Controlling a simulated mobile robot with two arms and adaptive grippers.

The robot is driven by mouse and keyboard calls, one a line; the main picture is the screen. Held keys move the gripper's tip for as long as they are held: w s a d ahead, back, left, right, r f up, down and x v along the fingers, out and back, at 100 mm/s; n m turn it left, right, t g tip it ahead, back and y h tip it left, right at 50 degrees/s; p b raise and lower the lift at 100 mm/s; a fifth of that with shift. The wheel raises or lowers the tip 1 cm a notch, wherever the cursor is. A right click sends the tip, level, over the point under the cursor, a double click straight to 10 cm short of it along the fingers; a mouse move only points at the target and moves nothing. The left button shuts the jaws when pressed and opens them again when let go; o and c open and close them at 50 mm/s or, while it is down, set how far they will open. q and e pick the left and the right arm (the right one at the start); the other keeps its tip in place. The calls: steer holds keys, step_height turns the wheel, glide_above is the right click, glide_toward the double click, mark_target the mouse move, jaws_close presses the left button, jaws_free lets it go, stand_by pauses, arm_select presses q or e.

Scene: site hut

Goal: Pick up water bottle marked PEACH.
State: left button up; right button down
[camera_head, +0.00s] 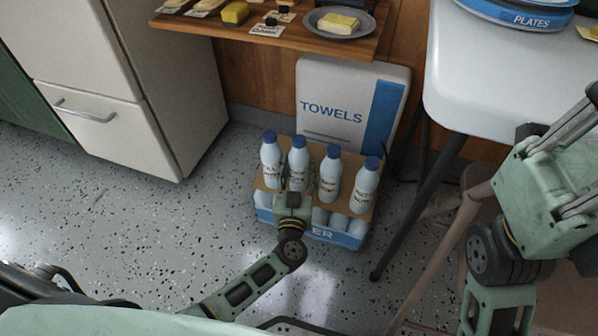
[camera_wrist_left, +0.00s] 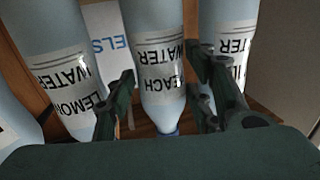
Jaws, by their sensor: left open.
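The PEACH bottle (camera_wrist_left: 155,60) is a pale blue water bottle with a white label and blue cap. It is the middle bottle in the left wrist view, where the labels read upside down. In the head view it appears to be the second bottle from the left (camera_head: 299,158). My left gripper (camera_head: 295,182) is open in front of it; in the left wrist view its dark fingers (camera_wrist_left: 160,98) are on either side of the bottle's narrowing upper part. Contact cannot be told.
A LEMON bottle (camera_wrist_left: 62,70) and another bottle (camera_wrist_left: 232,55) flank it closely. The bottles stand in a blue-and-white pack (camera_head: 345,238) on the speckled floor. A TOWELS package (camera_head: 333,92) stands behind. A wooden shelf (camera_head: 205,22) and a white table (camera_head: 500,85) overhang nearby.

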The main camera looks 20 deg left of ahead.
arm_select(q)
steer(key=shift+w+a, duration=0.1)
steer(key=shift+w, duration=0.3)
steer(key=c, duration=1.1)
steer(key=shift+r, duration=0.1)
jaws_close()
